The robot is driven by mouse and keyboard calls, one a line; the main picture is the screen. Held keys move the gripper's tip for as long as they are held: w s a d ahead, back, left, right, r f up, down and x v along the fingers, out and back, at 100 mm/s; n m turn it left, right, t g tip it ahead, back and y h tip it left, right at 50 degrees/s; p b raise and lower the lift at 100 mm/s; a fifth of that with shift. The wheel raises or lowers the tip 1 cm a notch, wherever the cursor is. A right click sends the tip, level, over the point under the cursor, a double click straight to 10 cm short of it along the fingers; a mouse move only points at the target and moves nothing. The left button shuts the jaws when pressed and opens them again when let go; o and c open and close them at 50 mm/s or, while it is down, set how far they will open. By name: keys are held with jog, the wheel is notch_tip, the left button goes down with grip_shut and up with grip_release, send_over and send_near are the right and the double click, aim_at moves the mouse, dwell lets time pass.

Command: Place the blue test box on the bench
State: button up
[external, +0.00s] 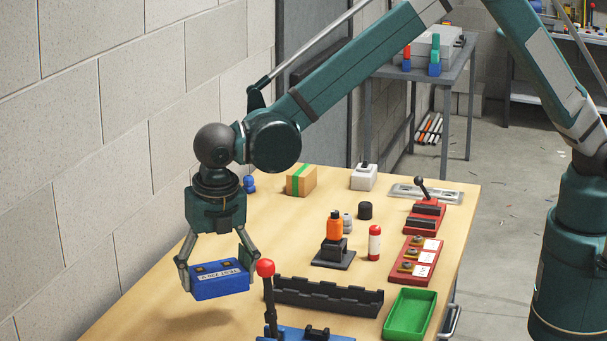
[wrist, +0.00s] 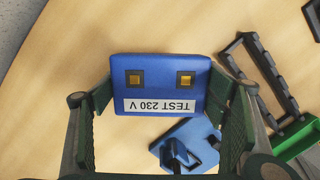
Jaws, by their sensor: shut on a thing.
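The blue test box (external: 219,280) has a white label and two brass-coloured contacts on top. My gripper (external: 215,270) is shut on it, one finger at each side. In the external view the box hangs over the left part of the wooden bench (external: 200,320), with a shadow below it, so it looks held above the surface. In the wrist view the box (wrist: 160,84) sits between the two fingers, its label reading TEST 230 V. Its underside is hidden.
A blue base with a red-knobbed lever (external: 266,268) stands close right of the box. Beyond it are a black slotted rack (external: 325,296) and a green tray (external: 409,314). A cardboard box (external: 301,180) stands behind. Bare bench lies around the box's shadow, near the block wall.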

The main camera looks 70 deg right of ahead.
aim_at(218, 273)
jog(key=shift+f, duration=1.8)
jog(key=shift+f, duration=1.85)
jog(key=shift+f+b, duration=0.15)
jog(key=shift+b, duration=0.15)
jog(key=o, duration=1.1)
jog(key=shift+o, duration=0.2)
jog(key=r, duration=0.4)
jog(key=s+a+r, duration=0.1)
jog(key=r, duration=0.7)
jog(key=shift+s+a+r+p, duration=0.1)
jog(key=shift+s+a+p, duration=0.05)
jog(key=shift+p, duration=0.25)
